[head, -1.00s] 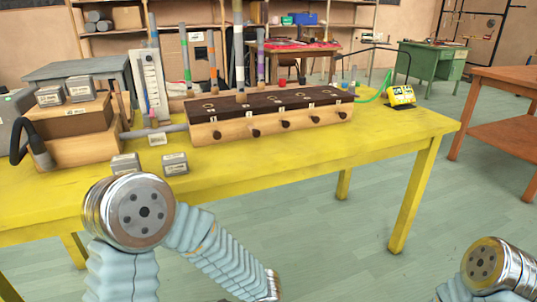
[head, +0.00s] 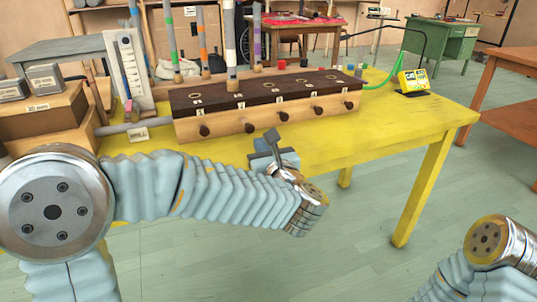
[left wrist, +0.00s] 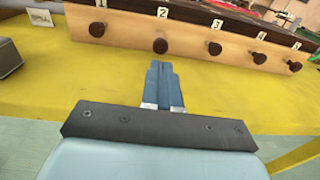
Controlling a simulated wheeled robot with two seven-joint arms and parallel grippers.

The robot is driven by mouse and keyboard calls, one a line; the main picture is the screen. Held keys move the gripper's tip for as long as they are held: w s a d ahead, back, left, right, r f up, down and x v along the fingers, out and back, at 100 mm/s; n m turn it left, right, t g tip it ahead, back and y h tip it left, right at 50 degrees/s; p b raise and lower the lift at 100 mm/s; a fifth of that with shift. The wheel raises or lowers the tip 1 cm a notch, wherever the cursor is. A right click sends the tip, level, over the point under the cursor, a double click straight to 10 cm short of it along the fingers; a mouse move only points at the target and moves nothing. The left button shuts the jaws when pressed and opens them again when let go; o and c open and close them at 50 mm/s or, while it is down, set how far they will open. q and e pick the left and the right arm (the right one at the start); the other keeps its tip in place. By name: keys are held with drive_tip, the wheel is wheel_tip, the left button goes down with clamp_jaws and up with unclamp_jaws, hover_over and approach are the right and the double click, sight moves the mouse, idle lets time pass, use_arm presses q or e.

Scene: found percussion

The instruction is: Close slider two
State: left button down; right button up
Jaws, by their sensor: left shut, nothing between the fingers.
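A wooden slider box (head: 270,118) with a dark top stands on the yellow table (head: 400,140). Its front has a row of dark round knobs under number tags. The knob of slider two (left wrist: 160,46) sits under tag 2 and seems to stand out a little further than its neighbours; it also shows in the head view (head: 249,128). My left gripper (left wrist: 163,68) is shut and empty. Its fingertips point at the box front, just short of the slider two knob, with no contact visible. My right gripper is out of view.
Upright tubes (head: 230,50) rise at the box. A white gauge board (head: 128,70) and wooden boxes (head: 45,110) stand to the left. A yellow device (head: 413,81) is at the right. The table front is clear.

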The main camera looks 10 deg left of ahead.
sight(248, 128)
use_arm(q)
drive_tip(key=x, duration=0.6)
drive_tip(key=shift+w+a+p, duration=0.1)
drive_tip(key=shift+w+p, duration=0.15)
drive_tip(key=shift+p, duration=0.15)
drive_tip(key=x, duration=0.3)
drive_tip(key=shift+s+a, duration=0.1)
drive_tip(key=shift+w+a+r, duration=0.15)
drive_tip(key=shift+w+a, duration=0.1)
